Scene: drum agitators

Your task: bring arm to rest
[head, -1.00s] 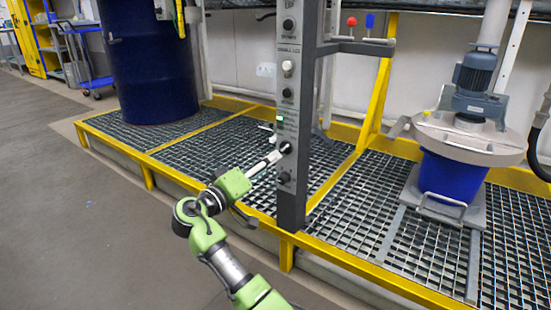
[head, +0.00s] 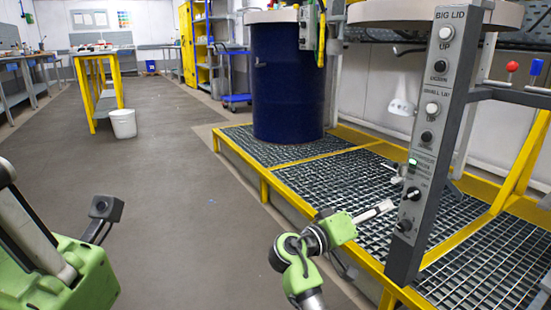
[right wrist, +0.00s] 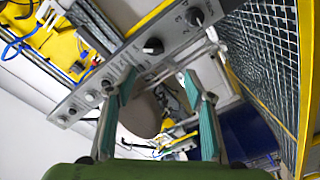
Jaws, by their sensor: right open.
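My right gripper (head: 388,207) is open and empty in front of the grey control panel (head: 432,130), a little apart from its lower dark knobs (head: 411,193). In the right wrist view its two teal-padded fingers (right wrist: 158,80) stand apart, with the control panel (right wrist: 75,108) crossing beyond them and nothing between the pads. Part of my left arm shows at the lower left of the head view with a dark box on a bracket; the left gripper's fingers do not show.
A blue drum (head: 287,85) stands on a yellow-edged grating platform (head: 335,185). Red and blue knobs (head: 524,67) sit on a bracket to the right. A yellow-legged table (head: 95,55) and a white bin (head: 123,123) stand far left. The grey floor (head: 170,200) between is clear.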

